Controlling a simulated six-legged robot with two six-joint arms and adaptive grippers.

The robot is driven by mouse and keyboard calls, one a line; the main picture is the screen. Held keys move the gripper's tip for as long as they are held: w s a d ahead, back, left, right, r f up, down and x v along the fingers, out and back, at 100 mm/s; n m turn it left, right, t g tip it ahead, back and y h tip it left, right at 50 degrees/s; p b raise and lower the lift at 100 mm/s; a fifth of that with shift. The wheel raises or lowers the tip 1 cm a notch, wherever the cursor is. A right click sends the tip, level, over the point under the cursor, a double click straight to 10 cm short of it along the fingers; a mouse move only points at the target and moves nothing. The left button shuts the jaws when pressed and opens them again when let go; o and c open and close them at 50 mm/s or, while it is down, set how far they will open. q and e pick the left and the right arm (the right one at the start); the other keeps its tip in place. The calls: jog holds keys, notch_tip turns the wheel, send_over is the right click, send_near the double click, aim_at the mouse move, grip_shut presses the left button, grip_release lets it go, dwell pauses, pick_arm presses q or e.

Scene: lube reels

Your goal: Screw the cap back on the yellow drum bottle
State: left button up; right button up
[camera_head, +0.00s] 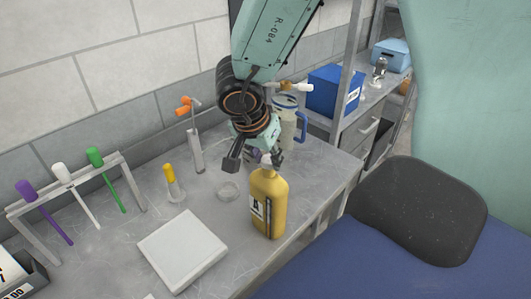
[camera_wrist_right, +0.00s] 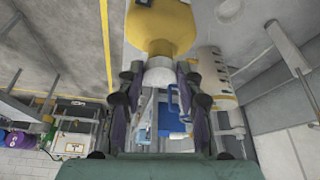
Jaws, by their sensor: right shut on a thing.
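The yellow drum bottle (camera_head: 268,207) stands upright near the front right edge of the grey bench, with a dark and white label on its side. My right gripper (camera_head: 258,163) is directly above its neck, coming down from above. In the right wrist view the fingers (camera_wrist_right: 163,95) are closed around the white cap (camera_wrist_right: 159,74), which sits against the neck of the yellow bottle (camera_wrist_right: 160,30). I cannot tell how far the cap is threaded. My left gripper is not in view.
A yellow-topped dispenser (camera_head: 174,185) and a rack (camera_head: 75,187) with coloured-handled tools stand further left. A blue-handled jug (camera_head: 287,120) stands close behind the gripper.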

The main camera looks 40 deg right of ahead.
jog(key=shift+d+f, duration=0.15)
jog(key=shift+f, duration=0.05)
jog(key=shift+a+r, duration=0.15)
jog(key=shift+a, duration=0.2)
jog(key=shift+d, duration=0.35)
jog(key=shift+p, duration=0.35)
jog(key=shift+a, duration=0.2)
jog(key=shift+d, duration=0.25)
jog(key=shift+a+p, duration=0.3)
jog(key=shift+p, duration=0.05)
